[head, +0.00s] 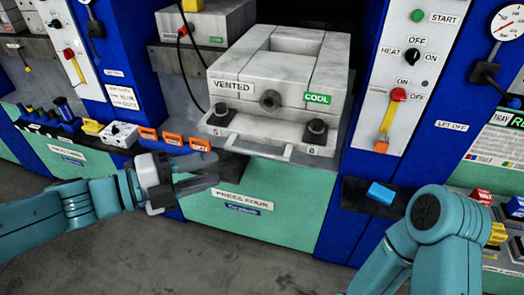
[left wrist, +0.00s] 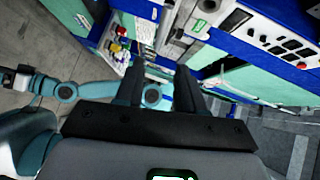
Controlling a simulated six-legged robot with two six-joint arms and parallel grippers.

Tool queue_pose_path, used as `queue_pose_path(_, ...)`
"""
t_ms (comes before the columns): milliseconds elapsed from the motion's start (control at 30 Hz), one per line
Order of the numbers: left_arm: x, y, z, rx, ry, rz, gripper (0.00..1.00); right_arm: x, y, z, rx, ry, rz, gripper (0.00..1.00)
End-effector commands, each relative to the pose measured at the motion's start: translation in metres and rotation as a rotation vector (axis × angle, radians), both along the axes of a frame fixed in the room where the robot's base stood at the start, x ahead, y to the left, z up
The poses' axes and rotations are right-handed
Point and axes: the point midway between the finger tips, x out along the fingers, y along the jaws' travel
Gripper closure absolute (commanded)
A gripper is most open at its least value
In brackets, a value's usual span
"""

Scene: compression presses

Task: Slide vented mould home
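The vented mould (head: 262,72) is a pale grey block with a square recess on top, a VENTED label and a green COOL tag. It sits on a light tray (head: 222,131) at the front of press four, with a dark opening behind it. A pale bar handle (head: 250,147) runs along the tray's front. My left gripper (head: 218,172) is open and empty, just below and left of the handle, apart from it. Its parted fingers also show in the left wrist view (left wrist: 158,88). At that view's left, a small dark arm end, seemingly my right gripper (left wrist: 18,78), is unclear.
Orange clips (head: 173,138) line the ledge left of the tray. A blue block (head: 381,193) sits on a dark shelf at right. The HEAT control panel (head: 405,75) stands right of the mould. The grey floor (head: 140,245) in front is clear.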

Motion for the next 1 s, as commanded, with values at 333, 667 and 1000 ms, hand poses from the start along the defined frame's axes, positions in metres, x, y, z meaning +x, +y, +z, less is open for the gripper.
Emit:
queue_pose_path(333, 0.035, -0.072, -0.011, 0.0, 0.004, -0.002, 0.62, 0.0, 0.0, 0.014, 0.0, 0.0, 0.0, 0.12)
queue_pose_path(667, 0.053, -0.106, -0.017, 0.0, 0.002, 0.003, 0.62, 0.0, 0.0, 0.019, 0.0, 0.0, 0.0, 0.12)
queue_pose_path(1000, 0.055, -0.109, -0.018, 0.0, 0.002, 0.004, 0.72, 0.0, 0.0, 0.019, 0.0, 0.0, 0.0, 0.12)
